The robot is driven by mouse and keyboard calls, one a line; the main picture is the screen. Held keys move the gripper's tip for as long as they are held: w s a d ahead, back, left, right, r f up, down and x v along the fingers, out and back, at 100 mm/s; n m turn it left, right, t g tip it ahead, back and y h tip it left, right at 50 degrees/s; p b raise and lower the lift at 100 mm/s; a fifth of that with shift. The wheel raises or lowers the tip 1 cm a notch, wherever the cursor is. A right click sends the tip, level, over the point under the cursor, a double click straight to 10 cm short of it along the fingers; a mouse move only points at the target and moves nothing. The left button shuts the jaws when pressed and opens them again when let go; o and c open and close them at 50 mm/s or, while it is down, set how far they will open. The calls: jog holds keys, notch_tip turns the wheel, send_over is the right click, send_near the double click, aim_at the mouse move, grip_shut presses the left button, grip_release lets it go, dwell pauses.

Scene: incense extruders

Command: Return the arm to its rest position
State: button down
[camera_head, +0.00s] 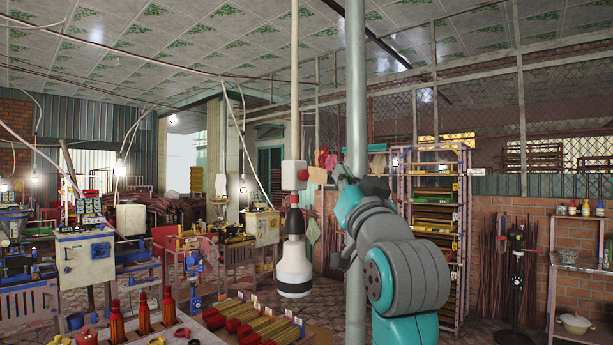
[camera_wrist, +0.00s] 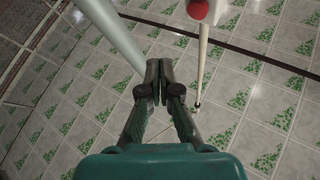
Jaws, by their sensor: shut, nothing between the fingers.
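My arm, grey and teal, rises at the right of centre in the head view. My gripper (camera_wrist: 159,68) points up toward the ceiling in the wrist view, its two dark fingers together with nothing between them. In the head view, dark parts at the end of my arm show small beside the grey pole, and the fingers are hard to make out there.
A grey vertical pole (camera_head: 355,90) stands close to my arm, also in the wrist view (camera_wrist: 108,30). A hanging white-and-black device (camera_head: 294,268) with a red-button box (camera_head: 294,175) is left of it. A table with incense bundles (camera_head: 262,320) is in front. A tray rack (camera_head: 435,215) stands behind.

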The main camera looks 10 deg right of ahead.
dwell(0.3)
notch_tip(320, 180, down, 25)
jog(key=w+g, duration=0.2)
jog(key=s+f+n+g, duration=0.1)
jog(key=s+f, duration=0.4)
jog(key=f, duration=0.7)
jog(key=s+f+g, duration=0.1)
jog(key=s+f, duration=0.4)
jog(key=f, duration=0.6)
jog(key=s+a+f+n+g, duration=0.1)
jog(key=s+f, duration=0.7)
jog(key=s, duration=0.2)
jog(key=s+f+g, duration=0.1)
jog(key=s+f, duration=0.6)
jog(key=s, duration=0.3)
jog(key=s+f+n+g, duration=0.1)
jog(key=s+f+g, duration=0.1)
jog(key=s, duration=2)
jog(key=shift+s+a+g+y, duration=0.2)
jog(key=shift+s+g+y, duration=0.2)
